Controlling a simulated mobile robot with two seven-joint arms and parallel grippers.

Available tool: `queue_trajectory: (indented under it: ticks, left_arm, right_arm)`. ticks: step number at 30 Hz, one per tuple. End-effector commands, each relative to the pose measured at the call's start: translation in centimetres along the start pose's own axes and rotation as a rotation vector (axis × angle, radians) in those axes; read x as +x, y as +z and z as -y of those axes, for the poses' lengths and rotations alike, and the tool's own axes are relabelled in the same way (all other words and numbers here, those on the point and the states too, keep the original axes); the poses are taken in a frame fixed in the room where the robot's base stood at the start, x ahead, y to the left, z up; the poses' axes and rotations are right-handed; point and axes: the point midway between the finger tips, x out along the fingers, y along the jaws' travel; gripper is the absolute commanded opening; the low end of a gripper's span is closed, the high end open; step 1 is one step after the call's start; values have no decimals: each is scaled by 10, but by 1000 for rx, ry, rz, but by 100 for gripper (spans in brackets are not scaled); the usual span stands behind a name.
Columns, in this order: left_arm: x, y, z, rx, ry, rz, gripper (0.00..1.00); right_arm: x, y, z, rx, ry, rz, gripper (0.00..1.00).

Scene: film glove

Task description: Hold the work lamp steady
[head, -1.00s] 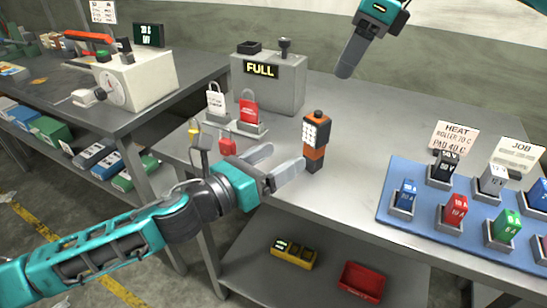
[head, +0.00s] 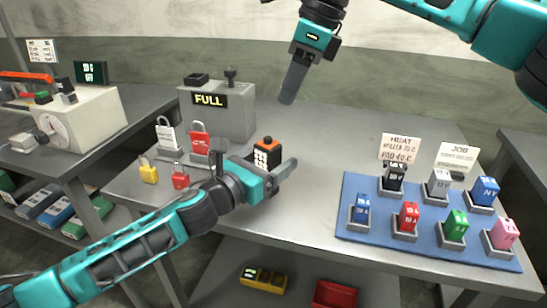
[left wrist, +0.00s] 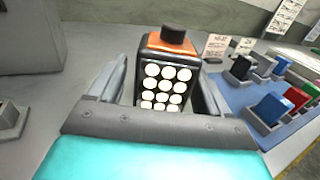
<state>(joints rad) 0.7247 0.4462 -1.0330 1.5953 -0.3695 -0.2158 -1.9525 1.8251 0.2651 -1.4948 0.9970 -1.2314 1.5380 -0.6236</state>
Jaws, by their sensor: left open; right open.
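The work lamp (head: 266,153) is a small orange and black block with a dark knob on top and a grid of round white lights. It stands upright on the grey table. In the left wrist view the lamp (left wrist: 167,75) is between the two fingers of my open left gripper (left wrist: 160,95), with a gap visible beside it. In the head view my left gripper (head: 272,178) covers the lamp's lower part. My right gripper (head: 292,84) is in the air above the back of the table, pointing down, away from the lamp; its fingers look like one from this side.
A grey box reading FULL (head: 225,112) stands behind the lamp. Padlocks (head: 166,135) stand to the left. A blue mat (head: 353,190) with several coloured blocks in holders lies to the right. A red bin (head: 335,294) is on the lower shelf. The table's back middle is clear.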

Motion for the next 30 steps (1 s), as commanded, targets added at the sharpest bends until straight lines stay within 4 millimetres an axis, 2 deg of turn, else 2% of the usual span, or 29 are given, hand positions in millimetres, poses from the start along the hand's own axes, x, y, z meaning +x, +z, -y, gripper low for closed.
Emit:
queue_trajectory:
  ticks: [4, 14, 30]
  left_arm:
    - [9, 1, 1, -1, -2, 1, 79]
    - [11, 0, 0, -1, -1, 0, 78]
    - [11, 0, 0, -1, -1, 0, 26]
  right_arm:
    - [0, 0, 0, 0, 0, 0, 43]
    - [0, 0, 0, 0, 0, 0, 43]
    - [0, 0, 0, 0, 0, 0, 43]
